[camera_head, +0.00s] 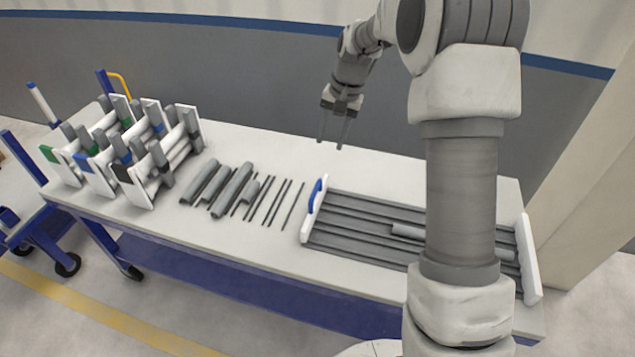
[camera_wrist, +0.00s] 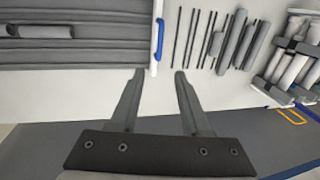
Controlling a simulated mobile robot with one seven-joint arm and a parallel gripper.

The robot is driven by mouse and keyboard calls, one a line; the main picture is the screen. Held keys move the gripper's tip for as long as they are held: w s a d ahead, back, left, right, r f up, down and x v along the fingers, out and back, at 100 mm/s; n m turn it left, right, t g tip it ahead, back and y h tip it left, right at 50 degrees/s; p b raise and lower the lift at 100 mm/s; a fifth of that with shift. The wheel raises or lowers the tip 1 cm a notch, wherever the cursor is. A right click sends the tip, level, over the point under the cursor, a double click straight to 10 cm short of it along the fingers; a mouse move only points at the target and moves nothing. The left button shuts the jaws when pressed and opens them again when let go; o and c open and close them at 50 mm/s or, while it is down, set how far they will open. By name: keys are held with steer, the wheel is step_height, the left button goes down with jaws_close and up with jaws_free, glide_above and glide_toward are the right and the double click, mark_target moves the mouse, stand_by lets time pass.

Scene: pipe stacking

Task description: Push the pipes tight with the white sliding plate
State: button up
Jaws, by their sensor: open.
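The white sliding plate (camera_head: 313,211) with its blue handle (camera_head: 316,196) stands at the left end of the grey grooved tray (camera_head: 345,220). In the wrist view the plate (camera_wrist: 155,58) and its blue handle (camera_wrist: 159,40) lie just beyond my fingertips. Part of the tray is hidden by my arm. My gripper (camera_head: 334,143) is open and empty, above the back of the table; its fingers also show in the wrist view (camera_wrist: 157,72).
Several thick grey pipes (camera_head: 228,190) and thin dark rods (camera_head: 279,202) lie left of the tray. White racks with grey parts (camera_head: 140,160) stand at the table's left end. A white end plate (camera_head: 528,262) closes the tray's right end. The table's back strip (camera_head: 250,148) is clear.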

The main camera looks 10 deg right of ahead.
mark_target(316, 188)
steer(key=a+f, duration=0.1)
steer(key=f, duration=0.4)
steer(key=w+a+f+b, duration=0.1)
steer(key=f, duration=0.5)
steer(key=a+f, duration=0.1)
steer(key=f, duration=0.4)
steer(key=shift+w+f, duration=0.2)
steer(key=shift+f, duration=0.15)
jaws_close()
